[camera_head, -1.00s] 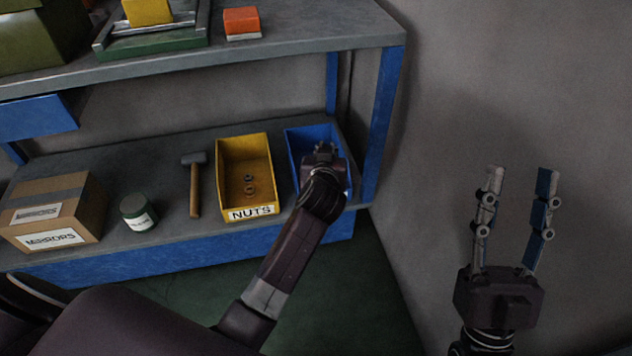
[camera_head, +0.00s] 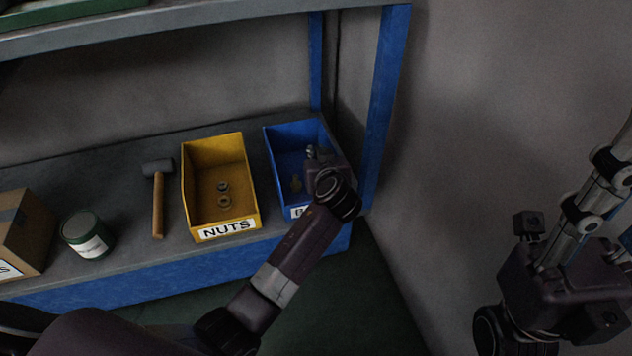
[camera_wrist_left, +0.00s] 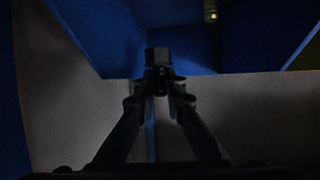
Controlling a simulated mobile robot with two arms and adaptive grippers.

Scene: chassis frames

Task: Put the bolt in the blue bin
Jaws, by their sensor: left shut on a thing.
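The blue bin (camera_head: 290,135) stands on the lower shelf at its right end, its front label partly hidden by my left arm. My left gripper (camera_head: 312,156) is over the bin's right side, its fingers mostly hidden by my wrist. In the left wrist view, the gripper (camera_wrist_left: 158,85) is shut on a dark, blocky piece, apparently the bolt (camera_wrist_left: 158,57), with the blue bin (camera_wrist_left: 230,45) behind it. A small brassy piece (camera_head: 296,184), probably another bolt, lies in the bin. My right gripper (camera_head: 615,160) is at the right edge, its fingertips cut off.
A yellow bin (camera_head: 190,190) labelled NUTS, with nuts inside, stands just left of the blue bin. Further left are a hammer (camera_head: 158,195), a green jar (camera_head: 86,235) and a cardboard box (camera_head: 25,235). A blue shelf post (camera_head: 385,110) rises to the right of the blue bin.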

